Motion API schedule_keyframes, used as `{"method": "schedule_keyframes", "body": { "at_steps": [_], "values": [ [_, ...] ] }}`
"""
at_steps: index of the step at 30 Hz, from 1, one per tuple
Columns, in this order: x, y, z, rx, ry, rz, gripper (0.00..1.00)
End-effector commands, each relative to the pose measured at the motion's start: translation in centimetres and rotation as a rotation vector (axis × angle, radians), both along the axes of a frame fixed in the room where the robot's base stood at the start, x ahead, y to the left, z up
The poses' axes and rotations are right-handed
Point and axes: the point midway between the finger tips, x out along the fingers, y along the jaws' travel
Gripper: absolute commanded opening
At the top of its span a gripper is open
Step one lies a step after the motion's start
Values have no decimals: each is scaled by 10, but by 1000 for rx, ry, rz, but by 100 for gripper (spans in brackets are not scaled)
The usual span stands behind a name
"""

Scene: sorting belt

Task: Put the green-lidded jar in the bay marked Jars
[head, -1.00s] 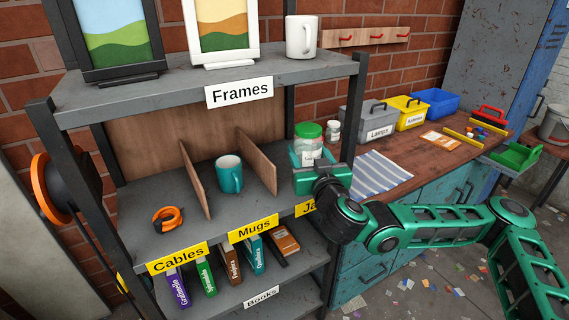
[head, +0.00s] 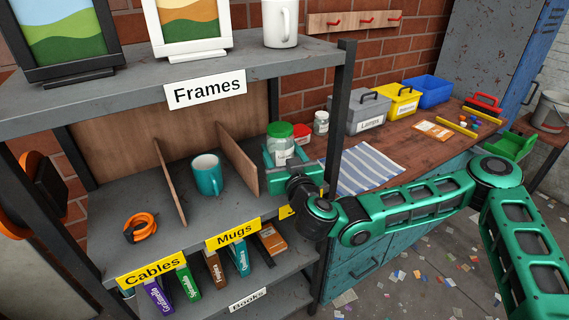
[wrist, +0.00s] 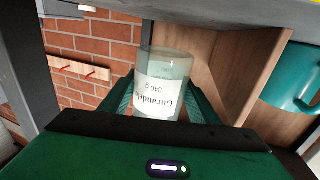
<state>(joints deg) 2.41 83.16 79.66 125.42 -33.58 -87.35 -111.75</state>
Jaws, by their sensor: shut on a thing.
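The jar (head: 279,148) is clear with a green lid (head: 280,129) and a white label. My gripper (head: 288,158) is shut on it, fingers on either side of its body. The wrist view shows the glass jar (wrist: 161,85) upright between the fingers, its label upside down in the picture. The jar is at the right-hand bay of the middle shelf, right of a wooden divider (head: 238,158). The bay's yellow sign (head: 286,212) is mostly hidden by my arm; only a "J" shows. I cannot tell whether the jar touches the shelf.
A teal mug (head: 207,175) stands in the Mugs bay, left of the divider. An orange cable coil (head: 140,227) lies in the Cables bay. The Frames shelf (head: 215,75) hangs above and a dark post (head: 337,130) stands right of the jar. Books fill the shelf below.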

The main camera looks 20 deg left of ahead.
Motion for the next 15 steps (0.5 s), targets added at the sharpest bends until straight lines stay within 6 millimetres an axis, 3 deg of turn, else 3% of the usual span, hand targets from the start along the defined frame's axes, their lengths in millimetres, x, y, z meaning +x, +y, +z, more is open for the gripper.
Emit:
{"method": "schedule_keyframes", "body": {
  "at_steps": [8,15],
  "values": [
    [0,0,-9,-1,-2,0,28],
    [-1,1,-31,-3,-3,1,28]
  ]
}}
